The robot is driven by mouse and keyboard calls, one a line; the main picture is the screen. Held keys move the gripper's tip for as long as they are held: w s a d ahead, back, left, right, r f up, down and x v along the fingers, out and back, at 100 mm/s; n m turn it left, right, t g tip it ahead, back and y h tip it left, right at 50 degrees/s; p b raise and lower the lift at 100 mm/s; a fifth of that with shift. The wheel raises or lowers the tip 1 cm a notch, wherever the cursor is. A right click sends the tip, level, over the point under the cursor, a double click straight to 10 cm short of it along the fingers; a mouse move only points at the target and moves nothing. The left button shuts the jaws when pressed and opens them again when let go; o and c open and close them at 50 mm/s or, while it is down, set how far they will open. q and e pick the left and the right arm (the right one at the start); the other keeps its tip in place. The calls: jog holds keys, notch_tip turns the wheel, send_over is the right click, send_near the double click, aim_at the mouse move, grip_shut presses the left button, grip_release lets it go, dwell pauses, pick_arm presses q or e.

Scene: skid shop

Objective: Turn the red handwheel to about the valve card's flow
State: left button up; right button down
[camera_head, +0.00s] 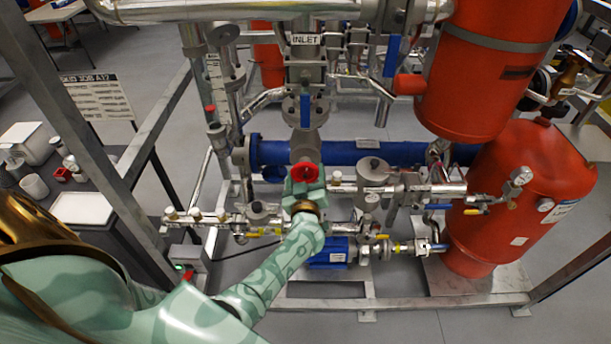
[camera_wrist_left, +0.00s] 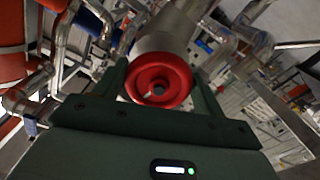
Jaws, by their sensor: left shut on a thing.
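The red handwheel (camera_head: 305,172) sits on the front of a grey valve body (camera_head: 304,146) in the middle of the pipe skid, below the INLET label. My left gripper (camera_head: 304,186) reaches it from the front and is shut on the wheel's rim. In the left wrist view the red handwheel (camera_wrist_left: 160,78) faces me with its hub in the centre, and the fingers of my left gripper (camera_wrist_left: 160,90) stand on either side of it. My right gripper is not in view.
Silver pipes and a blue horizontal vessel (camera_head: 345,153) lie close behind the wheel. Two large red tanks (camera_head: 535,180) stand at the right. A grey frame post (camera_head: 115,165) rises at the left, beside a dark bench with white containers (camera_head: 82,208).

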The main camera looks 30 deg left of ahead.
pick_arm(q)
jog(key=n, duration=0.2)
jog(key=shift+n, duration=0.3)
jog(key=n, duration=0.3)
jog(key=shift+d+n, duration=0.15)
jog(key=shift+n, duration=0.15)
jog(key=n, duration=0.3)
jog(key=shift+w, duration=0.1)
jog(key=shift+r+n+b, duration=0.15)
jog(key=shift+n+b, duration=0.2)
jog(key=shift+n, duration=1.45)
jog(key=o, duration=1)
jog(key=shift+c, duration=0.2)
